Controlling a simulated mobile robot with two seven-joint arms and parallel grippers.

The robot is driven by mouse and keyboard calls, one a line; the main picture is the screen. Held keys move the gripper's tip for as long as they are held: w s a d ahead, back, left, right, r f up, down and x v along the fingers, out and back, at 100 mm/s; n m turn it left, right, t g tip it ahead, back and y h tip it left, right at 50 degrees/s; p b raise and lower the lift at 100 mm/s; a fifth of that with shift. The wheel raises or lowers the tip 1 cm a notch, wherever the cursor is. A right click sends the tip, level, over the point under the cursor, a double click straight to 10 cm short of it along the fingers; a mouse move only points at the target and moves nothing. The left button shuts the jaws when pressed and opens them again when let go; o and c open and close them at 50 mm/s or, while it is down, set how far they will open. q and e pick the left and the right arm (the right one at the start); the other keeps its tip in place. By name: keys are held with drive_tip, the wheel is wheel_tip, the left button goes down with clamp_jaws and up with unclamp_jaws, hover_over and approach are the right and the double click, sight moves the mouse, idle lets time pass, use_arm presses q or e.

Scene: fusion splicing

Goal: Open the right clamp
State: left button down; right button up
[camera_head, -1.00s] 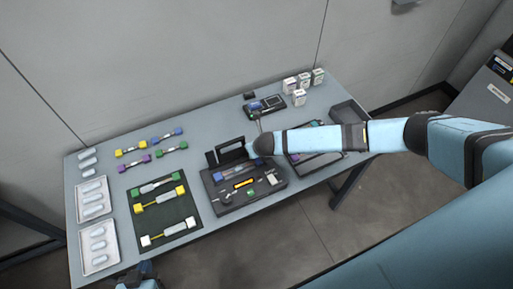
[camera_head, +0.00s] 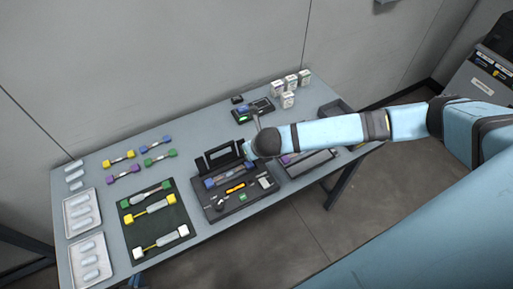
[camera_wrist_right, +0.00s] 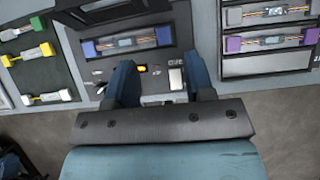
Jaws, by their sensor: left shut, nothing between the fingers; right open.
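The dark splicer (camera_head: 237,204) stands mid-table with its lid (camera_head: 221,155) raised. In the right wrist view, its strip (camera_wrist_right: 126,43) has a left blue block (camera_wrist_right: 89,48) and a right blue block (camera_wrist_right: 164,36), seemingly at the clamps. I cannot tell whether the right clamp is open or shut. My right gripper (camera_wrist_right: 161,70) is open and empty over the splicer's front panel, its fingers wide apart below the strip. My left gripper (camera_head: 137,281) barely shows at the bottom edge, shut and empty.
A dark mat (camera_head: 184,237) with colour-ended pieces lies left of the splicer, and white trays (camera_head: 72,225) stand further left. A tray of strips (camera_head: 308,165) is at the right. Small white boxes (camera_head: 288,98) and a device (camera_head: 252,111) stand behind.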

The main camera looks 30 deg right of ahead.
drive_tip(key=v, duration=0.2)
drive_tip(key=shift+s+r, duration=0.2)
drive_tip(key=shift+r, duration=0.15)
